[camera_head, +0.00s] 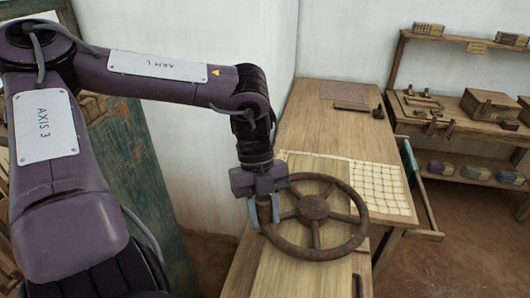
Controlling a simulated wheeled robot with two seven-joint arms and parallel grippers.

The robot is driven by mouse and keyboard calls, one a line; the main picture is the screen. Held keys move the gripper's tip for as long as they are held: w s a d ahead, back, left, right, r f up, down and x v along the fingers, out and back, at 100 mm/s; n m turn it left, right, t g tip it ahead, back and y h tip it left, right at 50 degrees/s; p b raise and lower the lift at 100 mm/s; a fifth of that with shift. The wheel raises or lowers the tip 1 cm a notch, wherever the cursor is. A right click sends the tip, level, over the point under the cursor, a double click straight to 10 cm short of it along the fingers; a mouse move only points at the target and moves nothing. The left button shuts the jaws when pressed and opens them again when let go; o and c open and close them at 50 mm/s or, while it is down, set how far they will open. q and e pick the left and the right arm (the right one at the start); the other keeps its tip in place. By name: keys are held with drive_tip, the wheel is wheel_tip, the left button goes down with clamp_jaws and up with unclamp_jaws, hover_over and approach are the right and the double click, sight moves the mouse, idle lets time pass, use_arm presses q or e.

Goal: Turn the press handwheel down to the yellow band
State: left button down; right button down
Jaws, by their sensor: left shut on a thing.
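The handwheel (313,207) is a rusty brown spoked wheel at the near part of the wooden table. My left gripper (264,213) reaches down from above and is shut on the left side of its rim. The wheel's hub shows clear of the gripper. The press parts under the wheel are mostly hidden by it and by a wooden board. I cannot make out a yellow band in this view. My right gripper is not in view.
The wooden table (342,132) carries a pale checked cloth (378,187) and a flat brown piece (345,92) farther back. A shelf unit (455,123) with boxes and tools stands at the right. A white wall is close behind my left arm.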

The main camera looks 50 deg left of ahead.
use_arm(q)
drive_tip(key=shift+w+a+m, duration=0.15)
drive_tip(key=shift+a+m, duration=0.15)
drive_tip(key=shift+a, duration=0.05)
idle(0.3)
drive_tip(key=c, duration=1.1)
unclamp_jaws()
drive_tip(key=shift+o, duration=0.2)
drive_tip(key=shift+w+a+r, duration=0.1)
drive_tip(key=b+v, duration=0.1)
drive_tip(key=v, duration=0.6)
drive_tip(key=shift+r, duration=0.35)
drive_tip(key=shift+f, duration=0.15)
